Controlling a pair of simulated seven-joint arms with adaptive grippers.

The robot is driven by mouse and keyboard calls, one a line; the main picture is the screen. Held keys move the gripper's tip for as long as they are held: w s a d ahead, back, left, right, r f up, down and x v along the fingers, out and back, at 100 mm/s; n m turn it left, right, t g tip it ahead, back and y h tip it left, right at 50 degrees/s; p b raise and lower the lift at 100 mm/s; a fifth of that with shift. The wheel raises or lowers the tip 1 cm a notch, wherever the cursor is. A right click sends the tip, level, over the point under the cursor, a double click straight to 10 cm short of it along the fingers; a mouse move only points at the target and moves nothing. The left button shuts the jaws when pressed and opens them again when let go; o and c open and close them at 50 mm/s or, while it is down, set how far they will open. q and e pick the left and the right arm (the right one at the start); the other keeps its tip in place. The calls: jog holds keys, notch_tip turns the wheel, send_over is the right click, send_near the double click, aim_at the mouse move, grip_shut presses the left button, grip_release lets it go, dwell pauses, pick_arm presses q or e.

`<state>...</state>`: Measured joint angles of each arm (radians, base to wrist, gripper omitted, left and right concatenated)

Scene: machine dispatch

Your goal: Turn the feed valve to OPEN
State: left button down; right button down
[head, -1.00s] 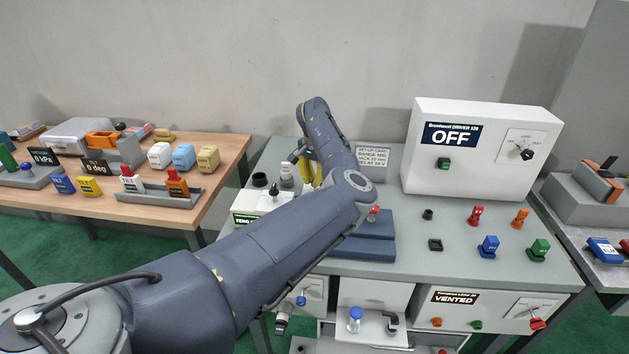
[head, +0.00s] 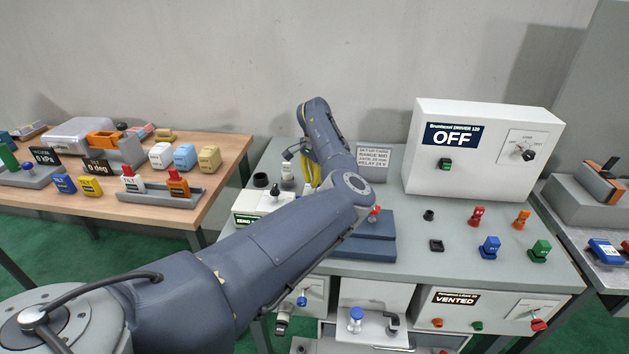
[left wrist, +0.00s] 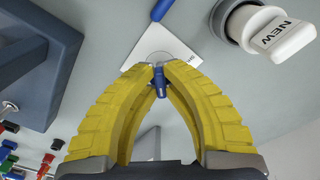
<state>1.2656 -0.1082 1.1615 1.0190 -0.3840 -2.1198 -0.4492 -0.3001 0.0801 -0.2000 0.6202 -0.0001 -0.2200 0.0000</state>
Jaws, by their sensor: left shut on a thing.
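My left gripper (head: 309,178) is over the left back part of the grey bench, and its own arm hides most of it in the head view. In the left wrist view, the yellow fingertips (left wrist: 160,66) are closed together on a small blue piece (left wrist: 160,83). Just beyond them is a white plate (left wrist: 172,45) with small lettering that I cannot read. A blue bar (left wrist: 161,9) shows at the plate's far corner. I cannot tell if the two blue parts are one valve handle. No label reading OPEN is legible. My right gripper is not in view.
A white plug marked NEW (left wrist: 287,38) sits in a grey socket close to the fingers. A blue block (head: 365,249) lies under my forearm. A white driver box reading OFF (head: 480,170) stands at the back right. Several coloured plugs are on the bench.

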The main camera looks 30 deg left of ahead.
pick_arm(q)
jog(key=c, duration=1.5)
grip_release()
notch_tip(320, 180, up, 12)
